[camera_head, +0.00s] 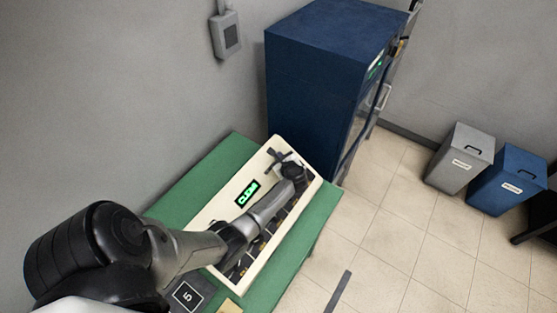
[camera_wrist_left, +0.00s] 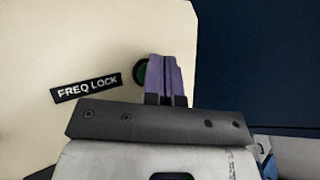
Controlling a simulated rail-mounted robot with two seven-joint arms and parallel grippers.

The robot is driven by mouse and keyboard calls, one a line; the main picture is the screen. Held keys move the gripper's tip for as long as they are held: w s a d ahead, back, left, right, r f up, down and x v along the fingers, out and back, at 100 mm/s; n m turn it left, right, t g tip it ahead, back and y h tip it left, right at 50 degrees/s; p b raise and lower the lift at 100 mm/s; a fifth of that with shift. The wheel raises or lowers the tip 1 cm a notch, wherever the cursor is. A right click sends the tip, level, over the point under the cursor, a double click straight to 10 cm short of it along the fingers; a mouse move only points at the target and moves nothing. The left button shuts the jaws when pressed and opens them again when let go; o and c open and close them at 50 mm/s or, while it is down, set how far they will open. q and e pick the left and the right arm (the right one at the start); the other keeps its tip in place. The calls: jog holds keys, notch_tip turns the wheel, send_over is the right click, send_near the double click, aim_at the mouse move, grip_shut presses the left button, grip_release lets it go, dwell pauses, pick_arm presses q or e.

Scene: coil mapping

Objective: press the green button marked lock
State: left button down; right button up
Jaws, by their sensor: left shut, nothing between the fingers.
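The green button (camera_wrist_left: 141,72) is on a cream panel (camera_wrist_left: 60,35) in the left wrist view, right of a black label (camera_wrist_left: 87,87) reading FREQ LOCK. My left gripper (camera_wrist_left: 168,60) is shut and empty, its purple fingers side by side. The fingers overlap the button's right part in this view. I cannot tell whether they touch it. In the head view, my left arm reaches over the cream console (camera_head: 219,208), with the hand (camera_head: 292,170) at its far end. The button is not discernible there. My right gripper is not in view.
The console stands on a green table (camera_head: 190,187) and has a lit green display (camera_head: 247,193). A tall blue cabinet (camera_head: 310,95) stands just beyond it. Grey (camera_head: 459,158) and blue (camera_head: 508,181) bins stand at right. The tiled floor between is mostly clear.

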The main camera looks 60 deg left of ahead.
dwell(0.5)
pick_arm(q)
jog(key=shift+d+r, duration=0.15)
jog(key=shift+r, duration=0.3)
jog(key=shift+w, duration=0.1)
notch_tip(320, 180, up, 5)
jog(key=w+d+p, duration=0.1)
jog(key=d+p, duration=0.1)
jog(key=p, duration=0.1)
jog(key=shift+w+d, duration=0.15)
jog(key=shift+d, duration=0.2)
dwell(0.8)
dwell(0.3)
